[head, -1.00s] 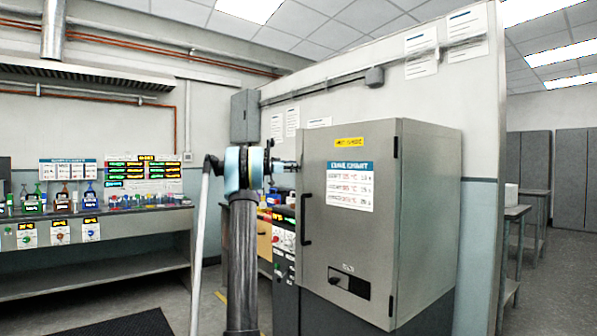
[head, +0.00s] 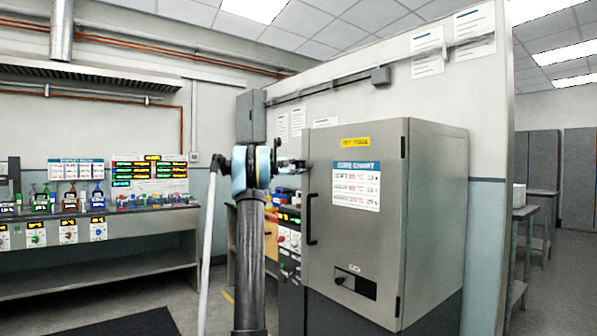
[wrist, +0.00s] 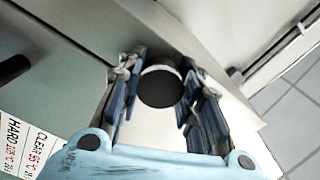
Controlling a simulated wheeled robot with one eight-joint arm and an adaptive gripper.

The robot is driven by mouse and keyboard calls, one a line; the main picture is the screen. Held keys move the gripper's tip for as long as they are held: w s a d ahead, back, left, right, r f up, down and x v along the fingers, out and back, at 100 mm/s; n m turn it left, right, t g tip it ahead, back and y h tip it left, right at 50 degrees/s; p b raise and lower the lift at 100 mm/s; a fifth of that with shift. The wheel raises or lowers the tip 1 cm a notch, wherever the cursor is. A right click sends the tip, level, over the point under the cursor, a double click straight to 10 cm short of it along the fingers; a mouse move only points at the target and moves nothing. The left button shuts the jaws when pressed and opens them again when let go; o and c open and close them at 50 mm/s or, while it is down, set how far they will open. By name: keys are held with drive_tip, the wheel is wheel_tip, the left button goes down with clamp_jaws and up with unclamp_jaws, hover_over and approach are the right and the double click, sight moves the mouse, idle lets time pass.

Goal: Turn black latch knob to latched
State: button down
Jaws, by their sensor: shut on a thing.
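The black latch knob (wrist: 160,88) is a round black disc with a silvery side, seen end-on between my fingers in the wrist view. My gripper (wrist: 158,95) is shut on it, with one finger on each side. In the head view my gripper (head: 300,164) reaches in from the left to the upper left part of the grey cabinet door (head: 340,235). The knob is hidden there, so I cannot tell its turn angle.
A black bar handle (head: 311,218) stands out from the door below my gripper. A dark recessed plate (head: 355,283) is low on the door. A bench (head: 110,215) with bottles stands at the left.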

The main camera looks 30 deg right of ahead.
drive_tip(key=shift+f+m, duration=0.1)
drive_tip(key=shift+m, duration=1.1)
drive_tip(key=shift+f+m, duration=0.1)
drive_tip(key=shift+m, duration=0.2)
drive_tip(key=c, duration=1.1)
unclamp_jaws()
drive_tip(key=shift+a, duration=0.1)
drive_tip(key=s+a, duration=0.1)
drive_tip(key=a, duration=1)
drive_tip(key=shift+s+a, duration=0.4)
